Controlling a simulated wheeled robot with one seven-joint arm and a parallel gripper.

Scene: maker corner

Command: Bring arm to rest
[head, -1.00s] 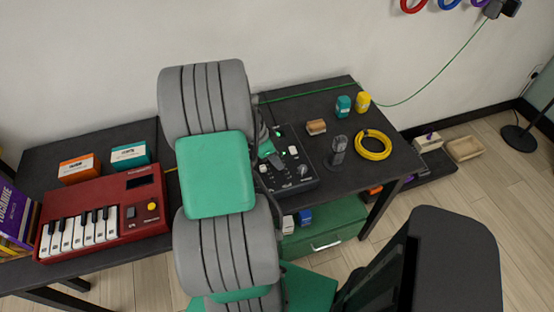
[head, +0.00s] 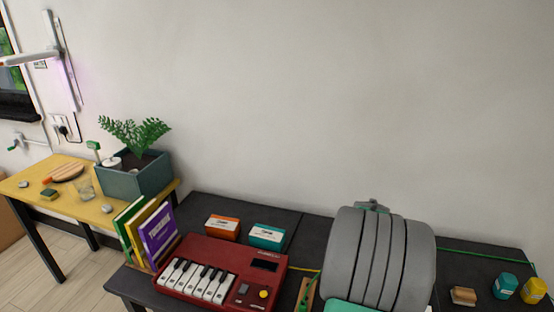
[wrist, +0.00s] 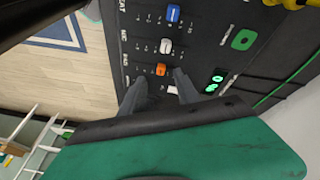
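My gripper (wrist: 163,88) shows in the wrist view with its two dark fingers apart. They point at the black control panel (wrist: 200,30), which has blue, white and orange knobs and a lit green display. A small pale piece on the panel shows between the fingertips, and I see nothing clamped. I cannot tell whether the fingers touch the panel. In the head view my arm's grey and green links stand at the lower right, over the dark table (head: 310,228). My gripper and the panel are hidden or out of frame there.
A red keyboard (head: 228,270), an orange box (head: 222,228) and a teal box (head: 267,237) are left of my arm. Books (head: 158,235) stand beside the keyboard. A wooden block (head: 463,296), a teal jar (head: 505,286) and a yellow jar (head: 534,290) are right.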

